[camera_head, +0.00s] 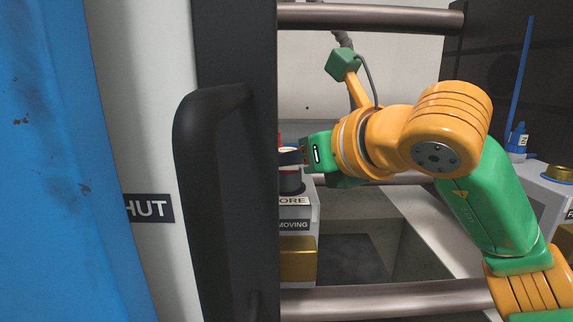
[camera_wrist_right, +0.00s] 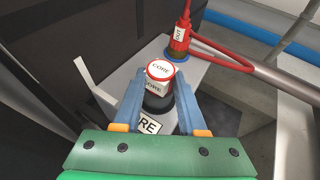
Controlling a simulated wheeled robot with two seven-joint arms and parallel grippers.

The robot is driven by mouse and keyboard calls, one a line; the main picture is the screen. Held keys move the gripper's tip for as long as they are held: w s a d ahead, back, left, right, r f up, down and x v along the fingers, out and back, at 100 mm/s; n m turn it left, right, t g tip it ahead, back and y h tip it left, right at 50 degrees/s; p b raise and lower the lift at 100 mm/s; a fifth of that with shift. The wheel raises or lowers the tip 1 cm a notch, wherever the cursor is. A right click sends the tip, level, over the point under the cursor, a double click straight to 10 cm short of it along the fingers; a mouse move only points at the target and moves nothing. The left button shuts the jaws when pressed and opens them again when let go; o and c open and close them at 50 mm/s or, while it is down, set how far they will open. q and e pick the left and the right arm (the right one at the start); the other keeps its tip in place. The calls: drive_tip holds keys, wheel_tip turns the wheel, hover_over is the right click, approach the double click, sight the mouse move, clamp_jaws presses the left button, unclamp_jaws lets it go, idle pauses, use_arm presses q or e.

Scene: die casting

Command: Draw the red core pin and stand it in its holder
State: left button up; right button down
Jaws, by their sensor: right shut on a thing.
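The red core pin (camera_wrist_right: 160,70) shows in the right wrist view as a round white cap with a red rim, labelled CORE. It is upright above a black collar (camera_wrist_right: 157,103) on a grey block. My right gripper (camera_wrist_right: 160,88) has its two blue fingers on either side of the cap and is shut on it. In the head view my right gripper (camera_head: 300,155) reaches in from the right to the block (camera_head: 298,217), labelled "ORE" and "MOVING". The door edge partly hides the pin there. I cannot tell how deep the pin sits. My left gripper is in neither view.
A black handle (camera_head: 190,180) and pale door panel fill the left. Metal bars (camera_head: 380,300) cross the opening. A red hose with a fitting (camera_wrist_right: 180,40) stands close behind the pin. A blue fitting with a rod (camera_head: 518,138) and a grey block with a gold ring (camera_head: 560,173) are at right.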

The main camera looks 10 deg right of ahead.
drive_tip(key=shift+r+p, duration=0.4)
drive_tip(key=shift+r, duration=0.2)
drive_tip(key=shift+r+p, duration=1.9)
drive_tip(key=shift+r, duration=0.3)
